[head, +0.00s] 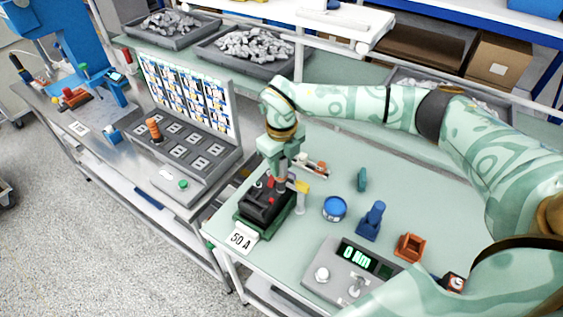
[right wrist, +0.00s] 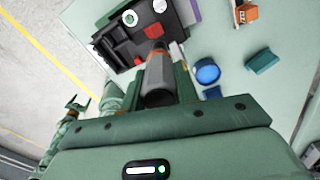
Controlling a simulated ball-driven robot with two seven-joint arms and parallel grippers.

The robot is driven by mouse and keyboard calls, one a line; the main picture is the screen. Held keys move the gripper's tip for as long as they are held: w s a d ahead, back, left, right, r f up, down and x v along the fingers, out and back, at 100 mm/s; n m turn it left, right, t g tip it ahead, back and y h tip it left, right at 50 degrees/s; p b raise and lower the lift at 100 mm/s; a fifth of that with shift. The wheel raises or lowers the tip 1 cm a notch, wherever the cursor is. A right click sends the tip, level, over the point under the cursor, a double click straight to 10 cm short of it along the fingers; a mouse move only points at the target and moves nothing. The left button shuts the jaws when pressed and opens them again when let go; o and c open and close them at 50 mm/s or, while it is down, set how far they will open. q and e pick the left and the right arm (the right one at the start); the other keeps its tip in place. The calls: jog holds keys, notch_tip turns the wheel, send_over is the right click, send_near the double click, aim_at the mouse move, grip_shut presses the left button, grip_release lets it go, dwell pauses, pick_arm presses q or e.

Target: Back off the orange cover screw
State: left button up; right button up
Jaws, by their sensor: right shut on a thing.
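The black breaker (head: 262,201) with red parts sits in a green fixture at the left end of the green bench, behind the "50 A" card (head: 240,239). The breaker also shows in the right wrist view (right wrist: 122,49). My right gripper (head: 283,170) is above it, shut on a grey driver (right wrist: 160,72) that points down at the breaker. A little orange shows around the driver's tip; I cannot make out the orange cover screw or whether the tip touches it. A patterned green arm, seemingly my left, shows small at lower left in the right wrist view; its gripper (right wrist: 75,104) is unclear.
A grey meter box (head: 350,272) reads 0 at the front. A panel with black sockets (head: 190,140) stands on the left bench.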

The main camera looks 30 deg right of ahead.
jog(key=shift+s, duration=0.1)
dwell(0.3)
notch_tip(320, 180, up, 6)
jog(key=p, duration=0.5)
jog(key=shift+p, duration=0.3)
